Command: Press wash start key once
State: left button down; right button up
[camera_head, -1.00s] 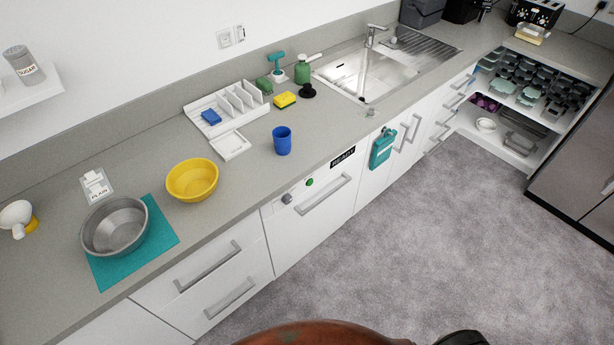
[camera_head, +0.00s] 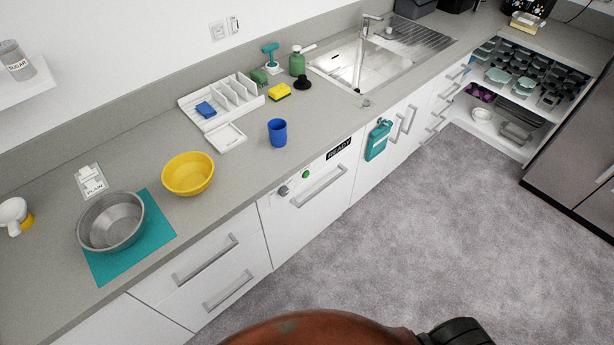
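The dishwasher front (camera_head: 312,212) is a white panel under the counter, with a grey bar handle (camera_head: 318,187). On its top strip are a grey knob (camera_head: 283,190), a small round green key (camera_head: 306,174) and a black label reading READY (camera_head: 338,149). The green key is in plain sight with nothing in front of it. Whether it is the wash start key cannot be read from any text. Neither of my grippers is in view; only parts of my own body show at the bottom edge.
On the counter (camera_head: 235,185) above stand a blue cup (camera_head: 277,132), a yellow bowl (camera_head: 188,174) and a metal bowl (camera_head: 111,221). A teal flask-shaped item (camera_head: 378,140) hangs right of the dishwasher. The grey floor (camera_head: 430,240) before the cabinets is clear.

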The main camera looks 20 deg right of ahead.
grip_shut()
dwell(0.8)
